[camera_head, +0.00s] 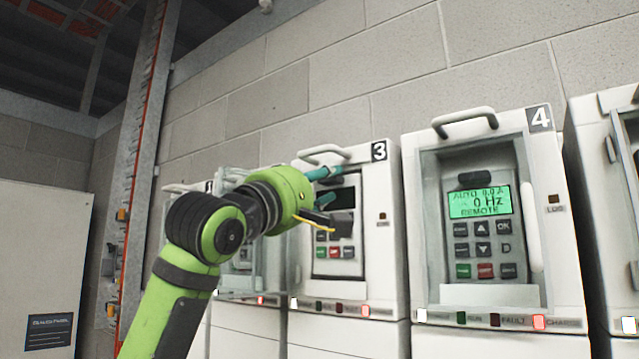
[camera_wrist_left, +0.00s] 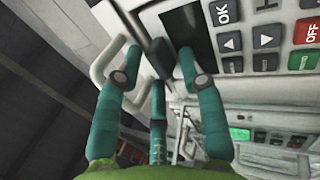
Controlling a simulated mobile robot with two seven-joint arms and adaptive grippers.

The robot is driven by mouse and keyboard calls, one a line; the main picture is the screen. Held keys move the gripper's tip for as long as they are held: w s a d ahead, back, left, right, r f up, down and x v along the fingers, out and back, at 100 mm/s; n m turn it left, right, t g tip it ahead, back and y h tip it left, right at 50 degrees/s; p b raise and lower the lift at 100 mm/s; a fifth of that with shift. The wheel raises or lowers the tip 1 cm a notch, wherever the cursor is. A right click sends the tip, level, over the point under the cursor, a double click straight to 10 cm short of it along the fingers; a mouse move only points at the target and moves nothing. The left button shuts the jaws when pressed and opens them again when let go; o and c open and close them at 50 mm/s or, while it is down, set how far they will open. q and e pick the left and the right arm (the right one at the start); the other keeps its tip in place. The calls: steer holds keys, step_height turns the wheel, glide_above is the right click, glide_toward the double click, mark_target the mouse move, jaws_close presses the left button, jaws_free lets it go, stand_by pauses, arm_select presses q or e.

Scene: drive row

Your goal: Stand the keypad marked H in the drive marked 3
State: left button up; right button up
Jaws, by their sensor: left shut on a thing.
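My left gripper (camera_head: 328,186) is at the upper front of the drive marked 3 (camera_head: 373,245), its teal fingers shut on the dark tab at the top of a grey keypad (camera_head: 335,253). The keypad has a dark, unlit screen and red and green buttons. It shows upright at the drive's front recess, partly hidden by my gripper and wrist; I cannot tell whether it is fully seated. The left wrist view shows the left gripper (camera_wrist_left: 155,65) around the tab and the keypad (camera_wrist_left: 245,40) close up. My right gripper is not in view.
Drive 4 (camera_head: 557,240) stands to the right with a lit green keypad (camera_head: 480,215). Another drive stands partly in view at the far right, and one is behind my arm. A handle (camera_head: 322,151) tops drive 3. A block wall is behind; a white cabinet (camera_head: 40,260) is left.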

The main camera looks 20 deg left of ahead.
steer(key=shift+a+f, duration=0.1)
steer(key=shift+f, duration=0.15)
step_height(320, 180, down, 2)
steer(key=b, duration=0.2)
steer(key=shift+b, duration=0.3)
stand_by(0.4)
